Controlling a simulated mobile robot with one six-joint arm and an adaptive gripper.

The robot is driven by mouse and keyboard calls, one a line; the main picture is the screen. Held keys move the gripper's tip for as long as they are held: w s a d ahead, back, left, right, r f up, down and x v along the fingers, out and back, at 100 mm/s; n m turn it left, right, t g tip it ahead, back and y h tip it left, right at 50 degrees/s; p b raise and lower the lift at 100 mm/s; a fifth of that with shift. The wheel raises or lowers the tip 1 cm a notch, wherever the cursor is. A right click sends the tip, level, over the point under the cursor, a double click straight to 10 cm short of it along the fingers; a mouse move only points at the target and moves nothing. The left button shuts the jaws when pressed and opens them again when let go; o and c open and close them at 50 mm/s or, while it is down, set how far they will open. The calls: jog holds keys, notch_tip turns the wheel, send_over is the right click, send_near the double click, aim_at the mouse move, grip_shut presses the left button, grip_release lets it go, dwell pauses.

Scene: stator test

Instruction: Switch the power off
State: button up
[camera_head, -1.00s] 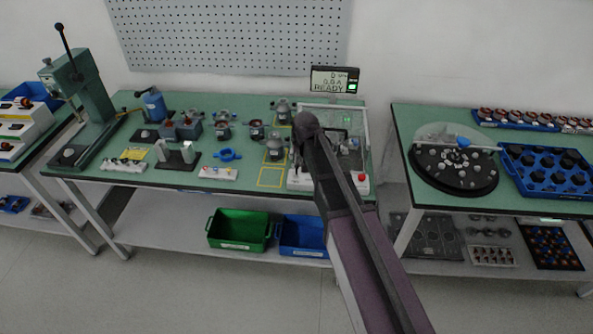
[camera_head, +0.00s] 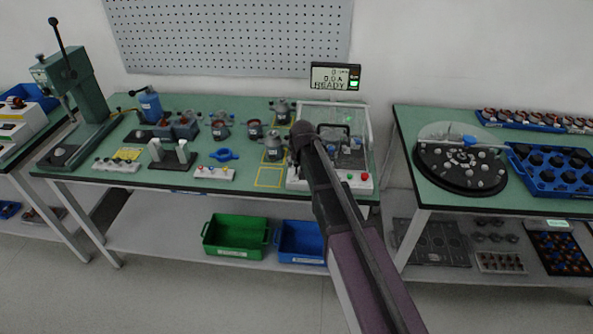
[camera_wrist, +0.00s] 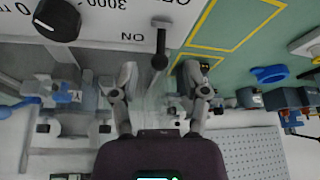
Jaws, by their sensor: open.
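The test station (camera_head: 357,184) stands at the right end of the middle bench, with a clear guard and a front panel with a green and a red button. In the wrist view, the power switch is a dark lever (camera_wrist: 160,46) on the white panel, beside a label reading ON; the picture is upside down. My gripper (camera_wrist: 158,76) is open and empty. Its two fingers are on either side of the lever's line, with the lever tip just past them and apparently untouched. In the head view, my arm hides the fingers and the switch.
A black knob (camera_wrist: 57,20) sits on the same panel. The display (camera_head: 335,77) behind the station reads 0.0 A and READY. A clear-walled fixture and yellow-outlined squares (camera_head: 270,177) are close by. A rotary table (camera_head: 460,168) stands on the right bench.

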jog(key=shift+b+x, duration=0.8)
jog(key=shift+x, duration=0.4)
grip_shut()
